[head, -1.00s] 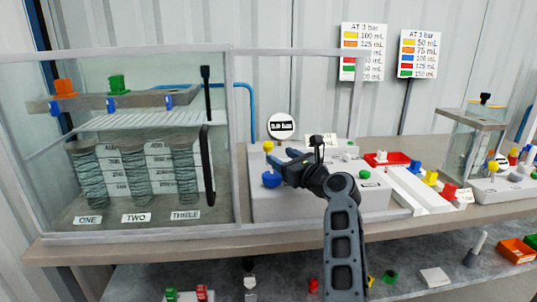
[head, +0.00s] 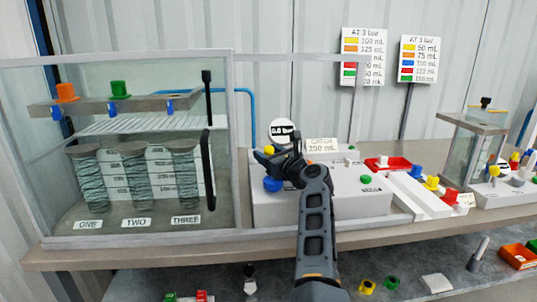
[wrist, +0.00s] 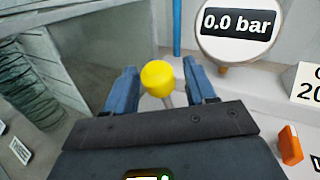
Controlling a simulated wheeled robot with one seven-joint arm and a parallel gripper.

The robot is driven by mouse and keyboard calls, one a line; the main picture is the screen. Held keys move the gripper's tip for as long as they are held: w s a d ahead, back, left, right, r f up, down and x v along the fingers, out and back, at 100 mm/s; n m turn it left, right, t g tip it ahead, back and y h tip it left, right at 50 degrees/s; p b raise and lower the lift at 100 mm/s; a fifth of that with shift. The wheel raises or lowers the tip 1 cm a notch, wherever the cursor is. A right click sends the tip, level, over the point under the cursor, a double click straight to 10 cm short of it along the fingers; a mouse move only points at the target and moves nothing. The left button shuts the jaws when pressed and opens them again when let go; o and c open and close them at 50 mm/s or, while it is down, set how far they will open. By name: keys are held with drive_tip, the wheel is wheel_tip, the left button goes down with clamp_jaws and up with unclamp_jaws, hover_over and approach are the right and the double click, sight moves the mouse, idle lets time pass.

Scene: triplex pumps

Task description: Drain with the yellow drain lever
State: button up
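The yellow drain lever (head: 269,149) has a round yellow knob and stands at the left of the white pump block (head: 340,207). In the wrist view the yellow knob (wrist: 158,77) on its thin stem sits between the two blue-grey fingers of my gripper (wrist: 159,88). The fingers are apart, with a visible gap on each side of the knob. In the head view my gripper (head: 266,159) is at the lever, partly covering it. The round gauge (wrist: 237,24) reads 0.0 bar.
A clear tank (head: 225,110) with cylinders ONE, TWO and THREE stands left of the gripper. A blue knob (head: 272,185) is just below it. A CATCH 200 mL sign (head: 321,145), an orange piece (wrist: 290,145) and a red tray (head: 390,163) are to the right.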

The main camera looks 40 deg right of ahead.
clamp_jaws()
idle(0.3)
